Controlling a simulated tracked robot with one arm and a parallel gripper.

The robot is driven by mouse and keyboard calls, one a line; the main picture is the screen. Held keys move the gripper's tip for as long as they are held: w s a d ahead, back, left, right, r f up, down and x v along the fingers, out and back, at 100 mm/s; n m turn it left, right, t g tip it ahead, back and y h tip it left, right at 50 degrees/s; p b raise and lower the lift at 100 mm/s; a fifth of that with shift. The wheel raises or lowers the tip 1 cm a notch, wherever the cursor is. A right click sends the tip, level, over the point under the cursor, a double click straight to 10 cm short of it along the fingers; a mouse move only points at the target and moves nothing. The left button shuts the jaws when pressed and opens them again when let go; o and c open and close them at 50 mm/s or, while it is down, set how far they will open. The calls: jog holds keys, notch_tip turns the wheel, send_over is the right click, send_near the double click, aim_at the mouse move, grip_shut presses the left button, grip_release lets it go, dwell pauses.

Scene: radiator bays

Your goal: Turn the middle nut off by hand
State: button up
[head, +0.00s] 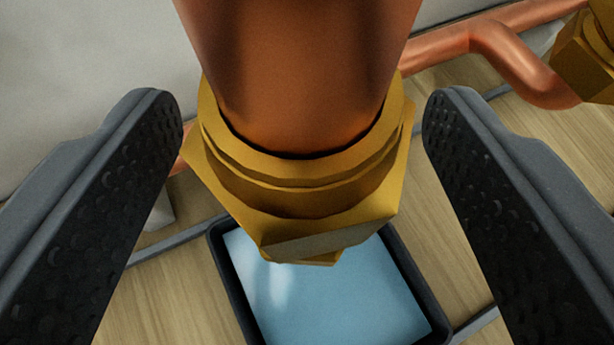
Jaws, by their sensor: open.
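A brass hex nut (305,205) sits around a thick copper pipe (305,70) in the middle of the head view. I cannot tell from this view alone whether it is the middle one. My gripper (303,118) is open, with one dark, studded finger to the left of the nut and one to the right. A gap shows between each finger and the nut, so neither appears to touch it. The nut's underside and what lies behind it are hidden.
A dark-rimmed tray (440,325) with a pale blue inside lies on the wooden floor (160,300) below the nut. Another brass fitting (585,60) and a bent copper pipe (515,60) are at the upper right. A pale wall (80,70) stands at the left.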

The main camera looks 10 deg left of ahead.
jog(key=c, duration=0.9)
jog(key=shift+r+n+y+p, duration=0.15)
jog(key=shift+n+y+p, duration=0.4)
jog(key=shift+p, duration=1.45)
jog(key=shift+n+g+y+p, duration=0.5)
jog(key=shift+n+y+p, duration=0.45)
jog(key=shift+p, duration=2.35)
jog(key=shift+y+p, duration=0.3)
jog(key=shift+p, duration=0.6)
